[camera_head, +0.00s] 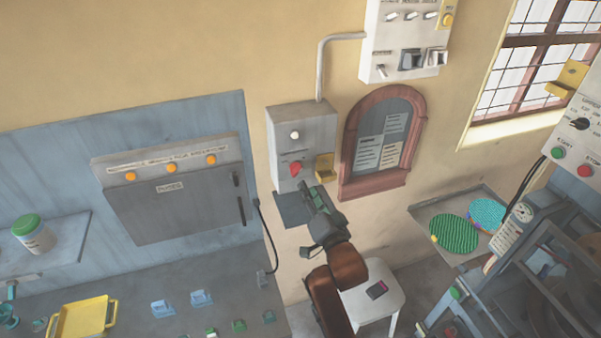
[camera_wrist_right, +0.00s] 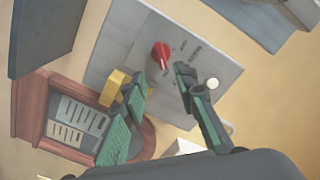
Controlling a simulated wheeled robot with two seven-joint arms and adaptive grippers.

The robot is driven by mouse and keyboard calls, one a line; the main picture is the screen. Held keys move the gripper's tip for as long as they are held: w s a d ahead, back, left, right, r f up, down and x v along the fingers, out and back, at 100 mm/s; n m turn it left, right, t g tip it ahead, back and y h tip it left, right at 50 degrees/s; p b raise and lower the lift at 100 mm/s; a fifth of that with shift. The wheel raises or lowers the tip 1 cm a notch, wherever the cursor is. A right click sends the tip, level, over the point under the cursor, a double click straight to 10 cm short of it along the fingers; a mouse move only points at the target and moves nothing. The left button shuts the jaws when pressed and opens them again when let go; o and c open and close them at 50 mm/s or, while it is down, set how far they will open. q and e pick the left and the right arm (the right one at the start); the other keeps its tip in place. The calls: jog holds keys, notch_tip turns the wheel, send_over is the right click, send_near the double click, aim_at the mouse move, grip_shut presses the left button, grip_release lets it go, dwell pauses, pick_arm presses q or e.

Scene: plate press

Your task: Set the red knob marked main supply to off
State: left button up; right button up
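The red knob (camera_head: 295,169) is on the front of a grey wall box (camera_head: 318,122), below a round white lamp or button (camera_head: 295,134). My right gripper (camera_head: 313,196) is just below the box in the head view. In the right wrist view its two green-padded fingers (camera_wrist_right: 160,85) are spread apart and empty. The knob appears just beyond the fingertips, and I see no contact. My left gripper is not in view.
A yellow bracket (camera_head: 324,168) sits beside the knob at the box's lower right. An arched red-framed notice board (camera_head: 346,189) is to the right. A grey cabinet (camera_head: 175,211) hangs to the left. A white stool (camera_head: 389,302) stands below my right arm.

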aim_at(299, 172)
jog(key=x, duration=0.7)
jog(key=shift+w+a+r, duration=0.1)
jog(key=shift+w, duration=0.2)
grip_shut()
jog(key=shift+p, duration=0.3)
